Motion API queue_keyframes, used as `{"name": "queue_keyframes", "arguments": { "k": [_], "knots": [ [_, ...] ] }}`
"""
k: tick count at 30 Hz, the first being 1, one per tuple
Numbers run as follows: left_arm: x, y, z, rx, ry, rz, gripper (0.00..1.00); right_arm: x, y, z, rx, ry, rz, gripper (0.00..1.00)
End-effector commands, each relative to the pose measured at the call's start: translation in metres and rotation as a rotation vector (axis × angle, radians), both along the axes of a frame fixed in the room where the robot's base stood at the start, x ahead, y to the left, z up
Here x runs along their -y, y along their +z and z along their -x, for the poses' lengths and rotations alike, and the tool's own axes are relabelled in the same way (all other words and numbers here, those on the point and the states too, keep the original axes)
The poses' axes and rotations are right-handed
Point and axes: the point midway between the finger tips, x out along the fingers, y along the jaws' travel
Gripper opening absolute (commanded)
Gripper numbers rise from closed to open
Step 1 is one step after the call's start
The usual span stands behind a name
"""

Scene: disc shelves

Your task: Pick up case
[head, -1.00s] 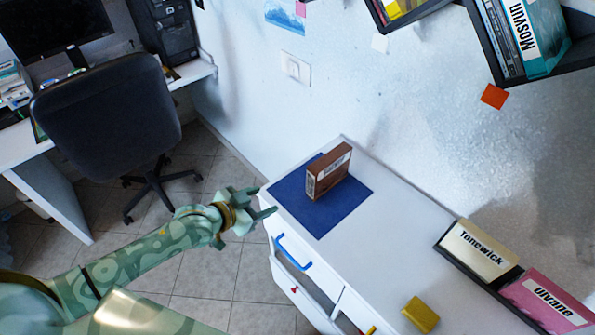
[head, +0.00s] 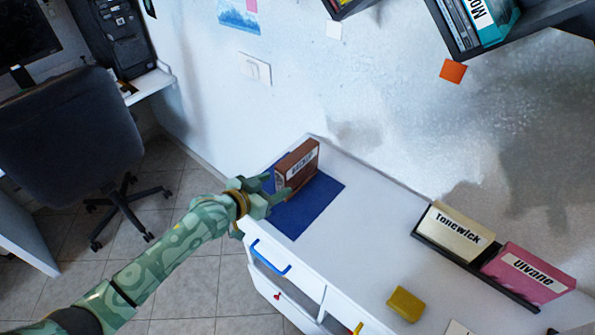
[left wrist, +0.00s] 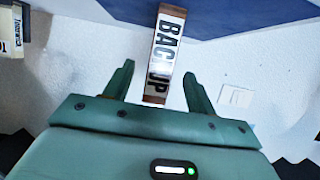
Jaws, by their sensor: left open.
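A brown case (head: 299,165) with a white label stands upright on a dark blue mat (head: 308,212) on top of the white dresser. In the left wrist view the case (left wrist: 163,52) shows its narrow side, with a white label reading "BACKUP". My left gripper (head: 281,186) is open at the near left side of the case. In the left wrist view its two fingers (left wrist: 157,88) point toward the case, which lies between their lines. I cannot tell whether they touch it. My right gripper is not in view.
On the white dresser (head: 365,235) stand a cream case (head: 452,236) and a pink case (head: 528,274) in a dark rack. A yellow block (head: 405,304) lies near the front edge. A wall shelf (head: 500,45) hangs above. An office chair (head: 70,140) stands left.

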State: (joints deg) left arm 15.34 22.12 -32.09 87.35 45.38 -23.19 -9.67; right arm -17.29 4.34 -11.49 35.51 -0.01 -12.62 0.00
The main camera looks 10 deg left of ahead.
Motion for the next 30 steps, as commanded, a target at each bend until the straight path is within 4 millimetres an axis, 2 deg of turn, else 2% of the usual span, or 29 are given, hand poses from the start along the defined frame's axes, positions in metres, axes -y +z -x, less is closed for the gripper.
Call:
{"name": "queue_keyframes", "arguments": {
  "k": [6,14,15,20,21,30],
  "knots": [
    [0.016,-0.015,-0.027,-0.002,0.001,0.001,0.56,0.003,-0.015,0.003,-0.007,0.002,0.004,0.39],
    [0.018,-0.014,-0.03,0.0,0.001,0.0,0.56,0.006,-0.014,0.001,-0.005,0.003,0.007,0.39],
    [0.018,-0.014,-0.03,0.0,0.001,0.0,0.51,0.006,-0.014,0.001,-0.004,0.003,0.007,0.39],
    [0.018,-0.014,-0.03,0.0,0.001,0.0,0.06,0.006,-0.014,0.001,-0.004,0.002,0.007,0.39],
    [0.018,-0.014,-0.03,0.0,0.001,0.0,0.02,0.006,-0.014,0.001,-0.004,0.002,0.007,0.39],
    [0.018,-0.011,-0.03,0.001,0.001,0.002,0.0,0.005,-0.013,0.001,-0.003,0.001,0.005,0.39]
  ]
}}
